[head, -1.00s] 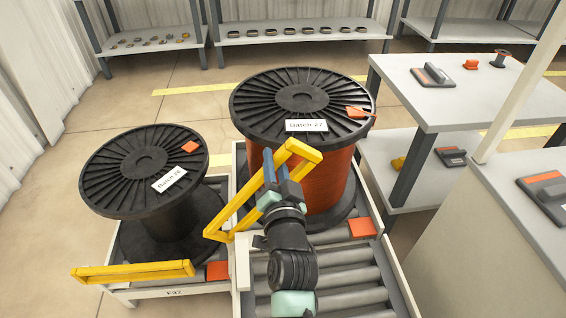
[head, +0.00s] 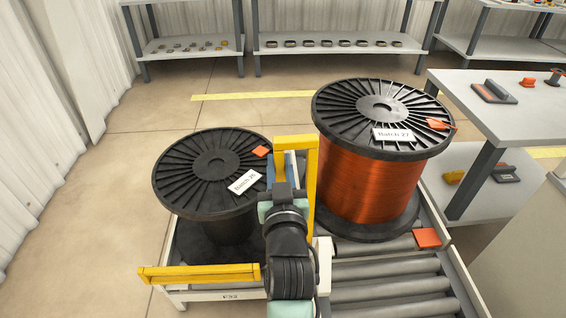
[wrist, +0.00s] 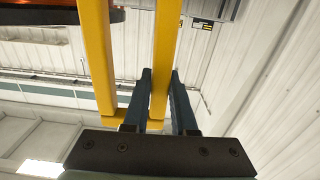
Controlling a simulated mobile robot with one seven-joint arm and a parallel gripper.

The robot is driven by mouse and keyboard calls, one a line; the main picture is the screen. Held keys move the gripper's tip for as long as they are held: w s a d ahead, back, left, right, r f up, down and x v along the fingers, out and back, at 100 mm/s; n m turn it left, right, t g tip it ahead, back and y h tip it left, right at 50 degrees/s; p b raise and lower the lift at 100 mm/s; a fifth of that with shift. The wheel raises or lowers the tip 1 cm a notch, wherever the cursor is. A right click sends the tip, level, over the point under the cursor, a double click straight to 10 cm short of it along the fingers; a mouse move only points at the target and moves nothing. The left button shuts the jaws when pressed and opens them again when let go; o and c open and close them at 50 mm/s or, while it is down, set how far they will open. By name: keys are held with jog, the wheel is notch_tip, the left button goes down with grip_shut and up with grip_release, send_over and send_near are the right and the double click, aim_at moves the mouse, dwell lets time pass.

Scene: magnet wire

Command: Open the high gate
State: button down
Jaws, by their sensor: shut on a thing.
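The high gate is a tall yellow frame (head: 311,185) standing between the two spools, swung to the left of the copper-wound spool (head: 370,190). In the wrist view its two yellow bars (wrist: 95,55) run side by side. My gripper (head: 284,168) is shut on one upright bar of the gate; in the wrist view the blue fingers (wrist: 160,78) lie on either side of that bar. My wrist hides part of the gate's lower end and its hinge side. The copper-wound spool, labelled Batch 27, stands upright on the roller bed (head: 385,290), with the bed's front rollers bare.
A dark spool (head: 210,170), labelled Batch 26, stands close on the left behind a low yellow gate (head: 200,274). A white bench (head: 515,125) with tools stands at the right. Shelves (head: 330,48) line the back. Floor is free at the left.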

jog(key=shift+a, duration=0.25)
jog(key=c, duration=0.7)
grip_release()
jog(key=s+p, duration=0.1)
jog(key=s, duration=1.2)
